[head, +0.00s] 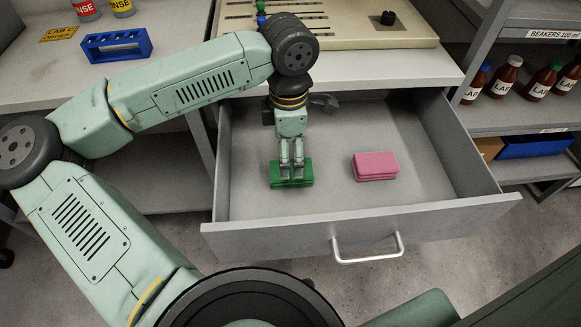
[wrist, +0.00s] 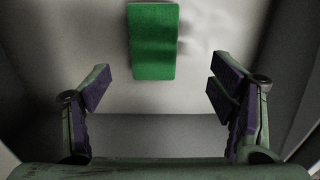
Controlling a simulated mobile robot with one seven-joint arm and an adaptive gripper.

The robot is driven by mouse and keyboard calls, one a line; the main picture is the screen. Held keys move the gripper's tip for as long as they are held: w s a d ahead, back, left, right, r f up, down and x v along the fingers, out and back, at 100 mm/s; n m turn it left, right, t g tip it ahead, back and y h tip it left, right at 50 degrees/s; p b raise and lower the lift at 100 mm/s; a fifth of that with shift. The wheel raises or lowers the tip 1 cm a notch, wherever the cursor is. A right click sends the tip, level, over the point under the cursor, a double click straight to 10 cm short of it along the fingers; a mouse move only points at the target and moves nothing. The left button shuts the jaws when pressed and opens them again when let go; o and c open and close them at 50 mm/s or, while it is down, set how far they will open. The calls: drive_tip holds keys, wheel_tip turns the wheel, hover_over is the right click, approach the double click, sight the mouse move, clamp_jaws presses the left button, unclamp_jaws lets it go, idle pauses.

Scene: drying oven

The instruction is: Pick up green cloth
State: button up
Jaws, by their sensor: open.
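The green cloth (head: 304,177) is a folded block lying on the floor of the open drawer, left of the middle in the head view. It also shows in the wrist view as a green rectangle (wrist: 153,42) at the top, beyond the fingertips. My gripper (head: 291,172) points down over the cloth in the head view and hides part of it. In the wrist view its two fingers (wrist: 161,90) are spread wide with nothing between them. I cannot tell whether the fingertips touch the cloth.
A pink cloth (head: 375,166) lies to the right in the same grey drawer (head: 330,205). The drawer's walls and front handle (head: 367,249) surround them. A beige panel (head: 330,25) is above the back. Shelves with brown bottles (head: 505,78) stand at right; a blue rack (head: 116,46) is at left.

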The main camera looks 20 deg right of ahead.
sight(291, 168)
drive_tip(key=shift+w+d+f+p, duration=0.1)
drive_tip(key=shift+f+p, duration=0.2)
drive_tip(key=shift+f, duration=0.85)
drive_tip(key=shift+w+d+f+p, duration=0.15)
drive_tip(key=shift+f+p, duration=0.15)
drive_tip(key=shift+f, duration=0.9)
drive_tip(key=shift+w+d+f+p, duration=0.1)
drive_tip(key=shift+f+p, duration=0.2)
drive_tip(key=shift+f, duration=0.85)
drive_tip(key=shift+c, duration=0.6)
drive_tip(key=c, duration=1.1)
drive_tip(key=shift+c, duration=0.2)
wheel_tip(291, 168, up, 10)
drive_tip(key=b, duration=0.1)
drive_tip(key=shift+b, duration=0.4)
drive_tip(key=o, duration=0.6)
drive_tip(key=shift+r, duration=0.1)
drive_tip(key=c, duration=0.5)
